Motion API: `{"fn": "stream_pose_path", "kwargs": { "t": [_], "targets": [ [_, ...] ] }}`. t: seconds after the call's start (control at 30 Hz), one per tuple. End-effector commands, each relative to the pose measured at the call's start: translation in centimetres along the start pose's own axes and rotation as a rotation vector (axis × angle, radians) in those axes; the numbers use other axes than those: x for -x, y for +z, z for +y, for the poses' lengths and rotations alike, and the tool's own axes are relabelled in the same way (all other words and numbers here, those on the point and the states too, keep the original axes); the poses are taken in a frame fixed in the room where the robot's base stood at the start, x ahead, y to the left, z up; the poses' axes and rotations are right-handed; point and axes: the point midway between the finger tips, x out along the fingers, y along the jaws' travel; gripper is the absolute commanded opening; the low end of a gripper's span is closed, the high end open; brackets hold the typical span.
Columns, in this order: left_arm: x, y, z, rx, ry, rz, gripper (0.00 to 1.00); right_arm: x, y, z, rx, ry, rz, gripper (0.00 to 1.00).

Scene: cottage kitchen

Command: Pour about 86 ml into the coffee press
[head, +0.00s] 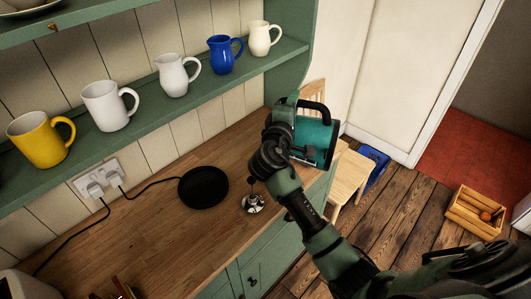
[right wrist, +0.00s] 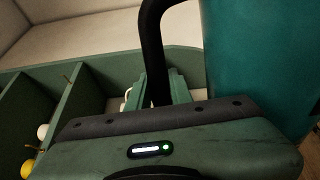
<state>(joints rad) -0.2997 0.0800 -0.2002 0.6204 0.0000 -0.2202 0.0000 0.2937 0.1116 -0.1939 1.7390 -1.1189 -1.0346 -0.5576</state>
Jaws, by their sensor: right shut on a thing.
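My right gripper (head: 297,150) is shut on the black handle of a teal kettle (head: 318,142). The kettle is held above the right end of the wooden counter and looks tilted in the head view. In the right wrist view the kettle's teal side (right wrist: 258,60) and black handle (right wrist: 150,50) rise beyond my gripper (right wrist: 165,98). A small shiny metal piece (head: 254,204), perhaps part of the coffee press, is on the counter just left of my right arm; I cannot make out a full press. No liquid stream shows. My left gripper is out of view.
A round black base (head: 203,187) with a cord lies on the counter (head: 160,222). Several mugs and jugs stand on the green shelf (head: 145,98) above. A wooden chair (head: 348,178) and a wooden crate (head: 474,211) are beyond the counter's right end.

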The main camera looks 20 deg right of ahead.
Motion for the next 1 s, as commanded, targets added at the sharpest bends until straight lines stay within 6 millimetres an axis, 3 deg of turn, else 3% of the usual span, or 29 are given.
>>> {"fn": "stream_pose_path", "kwargs": {
  "t": [0.3,0.7,1.0],
  "targets": [
    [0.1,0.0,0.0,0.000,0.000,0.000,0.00,0.1,6.5,-2.4,-0.277,0.008,0.003,0.00],
    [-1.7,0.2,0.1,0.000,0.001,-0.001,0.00,0.0,7.8,-3.8,-0.381,0.007,0.006,0.00],
    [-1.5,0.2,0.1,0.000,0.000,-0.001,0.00,0.0,7.8,-3.6,-0.384,0.007,0.006,0.00]
  ]
}}
